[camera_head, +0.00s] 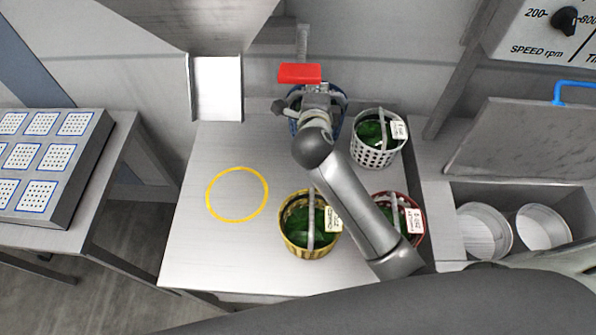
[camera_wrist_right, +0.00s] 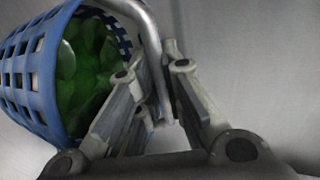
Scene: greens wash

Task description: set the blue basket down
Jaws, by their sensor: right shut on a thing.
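The blue basket (camera_head: 334,103) is at the back of the steel table in the head view, partly hidden by my right gripper (camera_head: 318,90). In the right wrist view the blue basket (camera_wrist_right: 28,85) fills the left side, with green leaves inside and a grey metal handle. My right gripper (camera_wrist_right: 160,100) is shut on that handle. I cannot tell whether the basket touches the table. My left gripper is not in view.
A white basket (camera_head: 368,155), a yellow basket (camera_head: 301,250) and a red basket (camera_head: 416,238), each with greens, stand on the table (camera_head: 200,262). A yellow ring (camera_head: 209,203) marks an empty spot at left. A red block (camera_head: 300,74) shows behind my gripper. A chute (camera_head: 217,90) stands back left.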

